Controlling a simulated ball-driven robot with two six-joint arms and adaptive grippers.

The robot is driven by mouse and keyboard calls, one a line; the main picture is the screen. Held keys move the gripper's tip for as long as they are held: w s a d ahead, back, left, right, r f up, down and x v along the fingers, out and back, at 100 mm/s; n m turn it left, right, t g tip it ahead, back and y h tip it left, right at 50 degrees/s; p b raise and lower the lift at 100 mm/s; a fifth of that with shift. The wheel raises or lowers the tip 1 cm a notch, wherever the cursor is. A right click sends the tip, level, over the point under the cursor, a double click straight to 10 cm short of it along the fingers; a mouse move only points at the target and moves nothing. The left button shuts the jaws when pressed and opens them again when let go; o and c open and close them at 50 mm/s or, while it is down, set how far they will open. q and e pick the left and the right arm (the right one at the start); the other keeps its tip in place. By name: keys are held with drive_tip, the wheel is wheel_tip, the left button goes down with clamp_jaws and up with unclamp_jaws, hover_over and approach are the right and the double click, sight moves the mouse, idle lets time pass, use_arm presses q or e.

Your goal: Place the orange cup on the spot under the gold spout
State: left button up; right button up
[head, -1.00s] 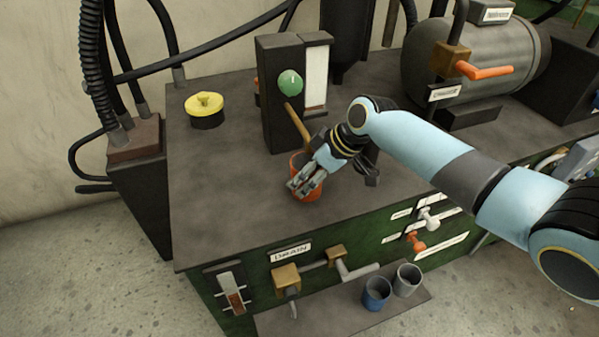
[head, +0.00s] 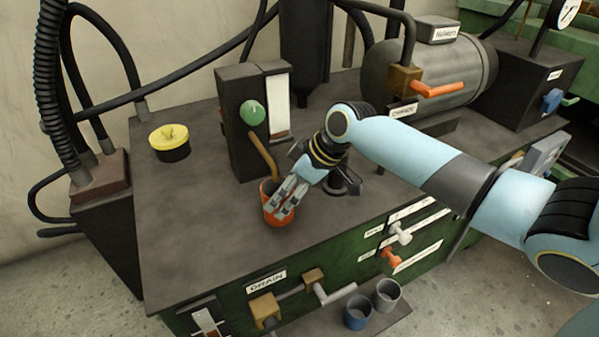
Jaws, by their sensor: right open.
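The orange cup (head: 271,213) stands upright on the dark machine top, just below the tip of the gold spout (head: 263,158). The spout slants down from the dark block with the green knob. My right gripper (head: 284,202) comes from the right, its grey fingers over the cup's right side and rim. The fingers are open; whether they touch the cup I cannot tell. They hide part of the cup and whatever spot lies under it. My left gripper is not in view.
The dark block (head: 236,130) with a green knob (head: 252,112) rises behind the cup. A blue cup (head: 357,315) and a grey cup (head: 387,295) stand on the low front shelf. The machine top left of the cup is clear.

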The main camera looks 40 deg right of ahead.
drive_tip(key=v, duration=0.7)
drive_tip(key=shift+s+r+p, duration=0.2)
drive_tip(key=shift+r+p, duration=0.05)
drive_tip(key=shift+p, duration=0.05)
